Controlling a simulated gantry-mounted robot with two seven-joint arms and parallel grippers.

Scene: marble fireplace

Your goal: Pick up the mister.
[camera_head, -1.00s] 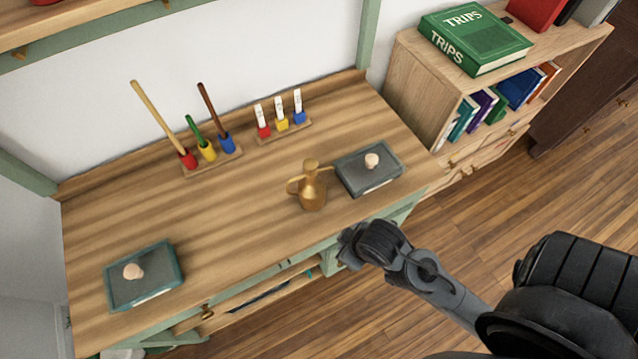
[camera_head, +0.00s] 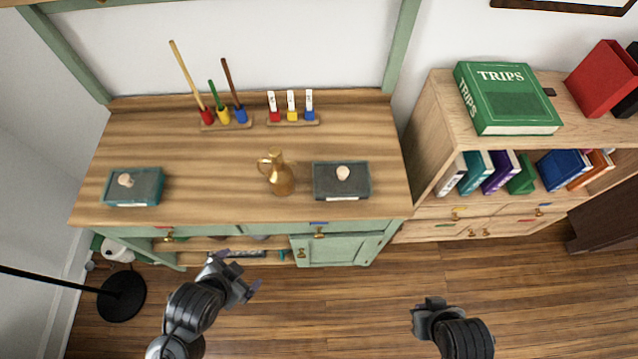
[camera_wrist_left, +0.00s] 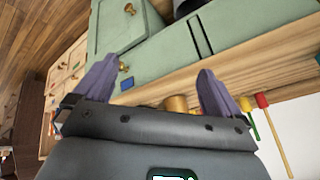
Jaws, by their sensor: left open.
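The mister is a brass, jug-shaped vessel with a side handle (camera_head: 281,179), standing upright near the front edge of the wooden desk top (camera_head: 215,207). A brass part, likely its top, shows between my finger tips in the left wrist view (camera_wrist_left: 177,103), partly hidden by the gripper body. My left gripper (camera_head: 243,272) is open and empty, with purple fingers, in front of the desk and below its top, a little left of the mister. In the left wrist view its fingers (camera_wrist_left: 157,82) are spread apart. My right gripper (camera_head: 430,303) is in front of the desk, lower right; its fingers are not clear.
A dark book with a pale knob-like object (camera_head: 325,187) lies just right of the mister. A similar teal book (camera_head: 148,194) lies at the left. Brush and bottle racks (camera_head: 226,122) stand at the back. A bookshelf (camera_head: 430,125) stands right; a black lamp base (camera_head: 122,296) is lower left.

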